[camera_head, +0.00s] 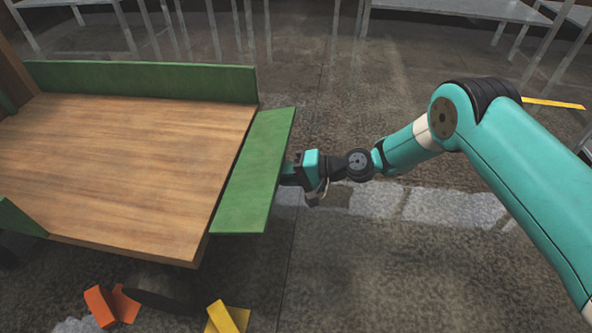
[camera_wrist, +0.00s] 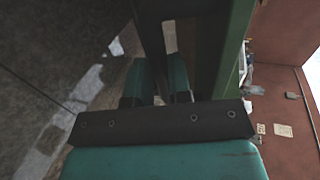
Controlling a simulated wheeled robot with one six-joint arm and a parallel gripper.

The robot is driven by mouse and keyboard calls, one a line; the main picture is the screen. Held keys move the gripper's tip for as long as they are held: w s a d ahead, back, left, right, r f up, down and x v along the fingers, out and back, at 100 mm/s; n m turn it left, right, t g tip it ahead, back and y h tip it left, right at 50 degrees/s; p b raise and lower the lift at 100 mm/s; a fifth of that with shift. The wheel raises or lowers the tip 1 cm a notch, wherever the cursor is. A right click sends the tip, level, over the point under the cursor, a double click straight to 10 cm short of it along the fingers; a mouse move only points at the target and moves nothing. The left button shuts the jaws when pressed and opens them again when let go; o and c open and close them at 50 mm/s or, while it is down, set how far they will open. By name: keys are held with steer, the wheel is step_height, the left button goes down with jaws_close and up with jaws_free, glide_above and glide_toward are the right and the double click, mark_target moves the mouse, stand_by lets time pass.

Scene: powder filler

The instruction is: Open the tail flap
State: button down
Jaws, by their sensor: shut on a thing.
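The tail flap (camera_head: 252,170) is a green board along the right end of a wooden cart bed (camera_head: 130,150). It leans outward from the bed's end, its broad face seen from above; its exact angle is hard to tell. My gripper (camera_head: 288,173) is at the flap's outer edge, about midway along it, and is shut on the flap. The fingertips are partly hidden there. In the wrist view, my two teal fingers (camera_wrist: 160,82) stand close together beside a dark bar, with a green panel (camera_wrist: 232,55) to the right.
A green side board (camera_head: 150,80) stands along the bed's far side. Orange blocks (camera_head: 103,305) and yellow blocks (camera_head: 226,316) lie on the floor near the cart's wheel. Metal tables (camera_head: 455,9) stand at the back.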

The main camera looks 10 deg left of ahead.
steer(key=shift+f, duration=0.4)
steer(key=c, duration=1.1)
jaws_free()
steer(key=shift+o, duration=0.2)
steer(key=p+v, duration=0.8)
steer(key=v, duration=0.9)
steer(key=shift+r, duration=0.2)
steer(key=shift+d, duration=0.1)
